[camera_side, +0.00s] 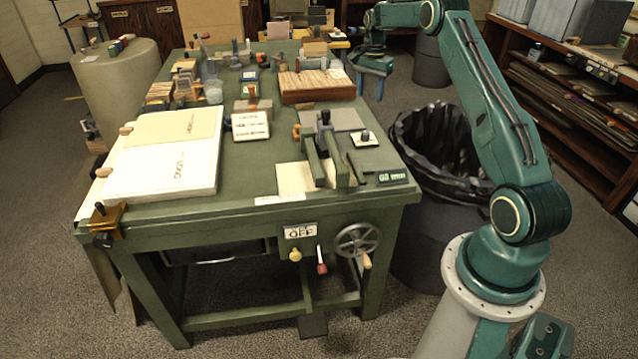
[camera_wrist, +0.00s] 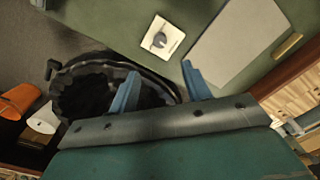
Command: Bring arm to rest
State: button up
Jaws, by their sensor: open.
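My gripper (camera_side: 371,86) is at the far right side of the green workbench (camera_side: 240,197), in the air just off the bench's right edge. Its two blue fingers point down, stand apart and hold nothing. In the wrist view my gripper (camera_wrist: 160,92) shows the same open blue fingers, with one over the black bin and the other near the bench edge. My teal arm reaches up from its base at the right of the side view.
A black-lined bin (camera_side: 440,150) stands right of the bench. A white plate with a knob (camera_wrist: 160,40) and a grey sheet (camera_wrist: 238,45) lie on the bench near my gripper. A wooden block (camera_side: 312,86) sits on the bench. Shelves (camera_side: 570,110) stand at the right.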

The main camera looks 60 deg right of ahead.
jog(key=shift+a+r, duration=0.1)
jog(key=s+a+r+n+t, duration=0.2)
jog(key=a+r+n, duration=0.4)
jog(key=a+r, duration=1.05)
jog(key=s+a+r+n+t+h, duration=0.1)
jog(key=s+a+r+n, duration=0.2)
jog(key=a, duration=0.4)
jog(key=s+a+r+n, duration=0.2)
jog(key=s+a, duration=0.3)
jog(key=a, duration=0.1)
jog(key=s+a+f+n+t, duration=0.1)
jog(key=s+a+f+n, duration=0.1)
jog(key=s+a, duration=0.3)
jog(key=s+a+f+n+t+y, duration=0.1)
jog(key=s+a+n, duration=0.4)
jog(key=s, duration=0.8)
jog(key=shift+s+a+f+t, duration=0.3)
jog(key=shift+s+a+f, duration=0.05)
jog(key=shift+a+f, duration=0.3)
